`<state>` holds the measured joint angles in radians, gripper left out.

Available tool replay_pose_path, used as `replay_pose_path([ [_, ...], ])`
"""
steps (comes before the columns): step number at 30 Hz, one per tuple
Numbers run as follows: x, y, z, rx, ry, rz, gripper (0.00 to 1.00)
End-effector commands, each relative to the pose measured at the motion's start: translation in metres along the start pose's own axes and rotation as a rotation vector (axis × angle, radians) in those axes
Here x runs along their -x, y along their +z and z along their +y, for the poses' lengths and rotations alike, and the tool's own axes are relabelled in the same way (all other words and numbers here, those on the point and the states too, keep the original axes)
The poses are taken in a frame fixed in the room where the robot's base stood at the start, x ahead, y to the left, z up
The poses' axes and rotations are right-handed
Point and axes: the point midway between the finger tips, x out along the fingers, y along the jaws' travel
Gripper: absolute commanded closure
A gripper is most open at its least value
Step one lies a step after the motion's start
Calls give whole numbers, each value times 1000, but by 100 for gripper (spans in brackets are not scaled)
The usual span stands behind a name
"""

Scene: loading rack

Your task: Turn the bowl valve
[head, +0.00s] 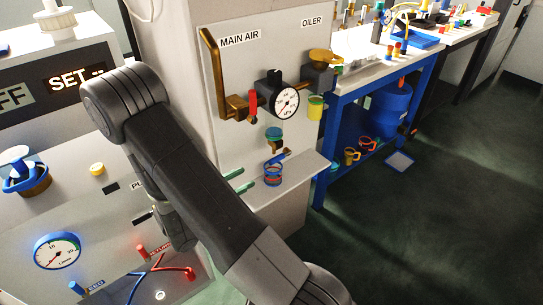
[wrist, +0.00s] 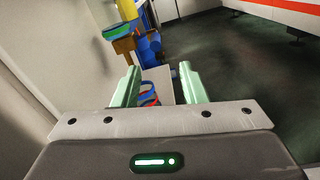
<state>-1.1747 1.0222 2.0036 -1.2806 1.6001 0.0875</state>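On the panel under the gauge, a round teal-and-green knob (head: 274,134) on a brass stem looks like the bowl valve; no label confirms it. In the wrist view the knob (wrist: 118,31) is at upper left, beyond my fingers. A blue lever-like part (head: 276,157) sits just below it in the head view. In the wrist view my gripper (wrist: 158,84) is open, with nothing held and the fingers apart from the knob.
A small shelf (head: 301,180) juts out below the knob, carrying a blue-and-red ringed cup (head: 272,175).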

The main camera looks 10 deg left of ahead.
Motion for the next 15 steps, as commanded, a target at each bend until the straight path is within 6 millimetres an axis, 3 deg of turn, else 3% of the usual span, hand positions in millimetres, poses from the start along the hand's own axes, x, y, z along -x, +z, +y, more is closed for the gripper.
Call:
replay_pose_path([
  [5,-3,0,5,4,29,1,61],
  [15,-49,1,5,5,22,-1,61],
])
